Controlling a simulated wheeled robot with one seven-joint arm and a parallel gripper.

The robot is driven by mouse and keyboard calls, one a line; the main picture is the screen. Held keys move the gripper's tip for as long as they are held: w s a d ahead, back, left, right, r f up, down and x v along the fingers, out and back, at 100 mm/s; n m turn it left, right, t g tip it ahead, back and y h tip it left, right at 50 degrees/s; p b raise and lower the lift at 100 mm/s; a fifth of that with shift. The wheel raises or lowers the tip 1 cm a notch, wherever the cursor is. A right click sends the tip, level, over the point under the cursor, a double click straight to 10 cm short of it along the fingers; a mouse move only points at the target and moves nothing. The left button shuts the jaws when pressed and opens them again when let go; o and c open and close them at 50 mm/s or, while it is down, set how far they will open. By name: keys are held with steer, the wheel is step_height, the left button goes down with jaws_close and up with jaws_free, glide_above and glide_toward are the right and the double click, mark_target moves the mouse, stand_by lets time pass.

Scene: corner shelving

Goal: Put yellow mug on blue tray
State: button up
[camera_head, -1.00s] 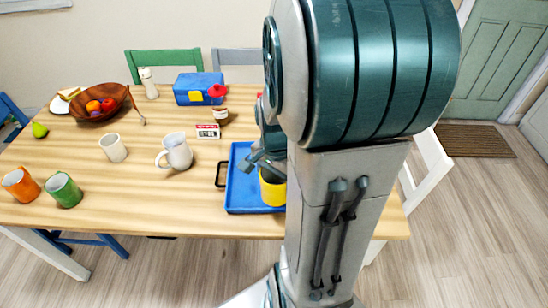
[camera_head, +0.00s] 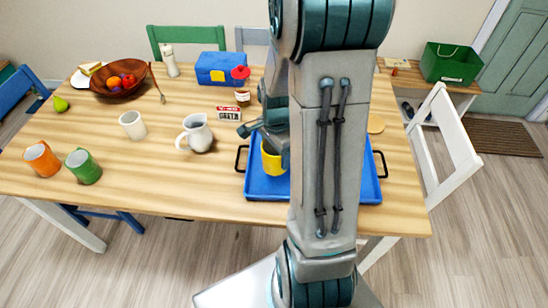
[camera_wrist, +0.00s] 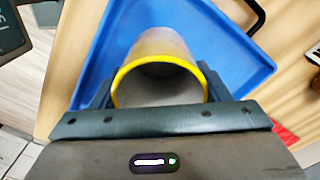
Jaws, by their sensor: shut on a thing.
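The yellow mug (camera_head: 270,160) shows over the left part of the blue tray (camera_head: 262,188) in the head view. In the wrist view, the mug's yellow rim (camera_wrist: 118,82) faces the camera, with the tray (camera_wrist: 95,50) behind it. My gripper (camera_head: 264,142) is shut on the mug, with a finger on each side of it in the wrist view (camera_wrist: 158,88). My arm hides the middle of the tray and part of the mug in the head view. Whether the mug's base touches the tray cannot be told.
A white jug (camera_head: 197,134) and a white mug (camera_head: 132,125) stand left of the tray. A green mug (camera_head: 84,167) and an orange mug (camera_head: 41,159) are farther left. A small box (camera_head: 229,113) and a red-lidded jar (camera_head: 242,90) stand behind. The tray's black handles (camera_head: 383,164) stick out sideways.

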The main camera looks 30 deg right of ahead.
steer(key=shift+w+f, duration=0.35)
steer(key=shift+w, duration=0.25)
steer(key=shift+f, duration=2.05)
steer(key=shift+f, duration=0.15)
steer(key=o, duration=1.2)
steer(key=shift+c, duration=0.2)
